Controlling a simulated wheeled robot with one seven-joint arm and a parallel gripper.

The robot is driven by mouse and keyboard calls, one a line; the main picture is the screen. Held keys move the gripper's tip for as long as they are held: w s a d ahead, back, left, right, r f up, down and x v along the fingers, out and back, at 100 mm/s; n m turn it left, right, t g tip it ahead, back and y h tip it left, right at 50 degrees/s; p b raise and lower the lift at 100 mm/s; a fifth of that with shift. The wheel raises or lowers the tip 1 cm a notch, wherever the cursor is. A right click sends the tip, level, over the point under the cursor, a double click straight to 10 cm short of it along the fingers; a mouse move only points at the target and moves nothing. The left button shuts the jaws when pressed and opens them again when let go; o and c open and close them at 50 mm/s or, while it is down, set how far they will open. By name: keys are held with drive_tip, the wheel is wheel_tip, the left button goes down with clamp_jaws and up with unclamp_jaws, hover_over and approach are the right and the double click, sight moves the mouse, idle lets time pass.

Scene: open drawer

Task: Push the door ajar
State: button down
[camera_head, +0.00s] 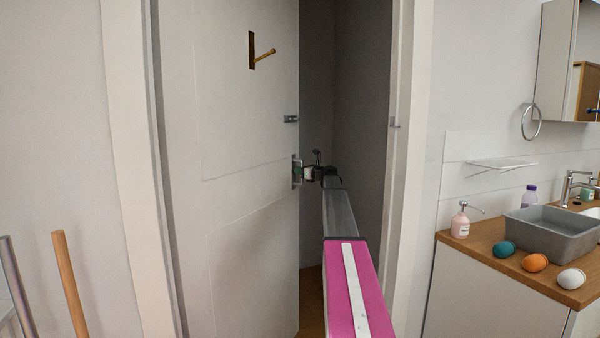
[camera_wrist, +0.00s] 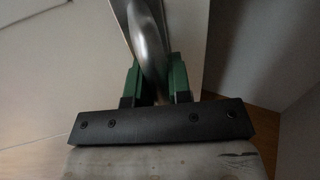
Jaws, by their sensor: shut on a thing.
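The white door (camera_head: 235,190) stands partly open in its frame, with a dark gap on its right side. A metal handle sits at the door's right edge in the head view, and the curved silver handle (camera_wrist: 148,40) shows close up in the wrist view. My gripper (camera_wrist: 155,85) has its two green fingers on either side of the handle and is shut on it. In the head view my gripper (camera_head: 310,173) is small at the door edge, and the handle is partly hidden by it.
A brass hook (camera_head: 262,55) is high on the door, and a small latch (camera_head: 291,119) is on its edge. The right door frame (camera_head: 405,170) is close to my arm. A counter (camera_head: 520,262) with a grey basin (camera_head: 555,228) stands at right. Two poles (camera_head: 70,285) stand at lower left.

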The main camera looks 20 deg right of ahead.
drive_tip(key=s+d+m+h, duration=0.1)
drive_tip(key=s+d, duration=0.2)
drive_tip(key=s, duration=0.3)
drive_tip(key=s+d+m+t+h, duration=0.1)
drive_tip(key=s+d+h, duration=0.1)
drive_tip(key=s+d, duration=0.2)
drive_tip(key=s+d+m+t+h, duration=0.1)
drive_tip(key=s+d+h, duration=0.1)
drive_tip(key=s, duration=0.8)
drive_tip(key=shift+d+m, duration=0.3)
drive_tip(key=shift+d, duration=0.6)
drive_tip(key=c, duration=1.3)
unclamp_jaws()
drive_tip(key=shift+c, duration=0.2)
drive_tip(key=shift+s, duration=0.1)
drive_tip(key=v, duration=0.7)
drive_tip(key=shift+s, duration=0.2)
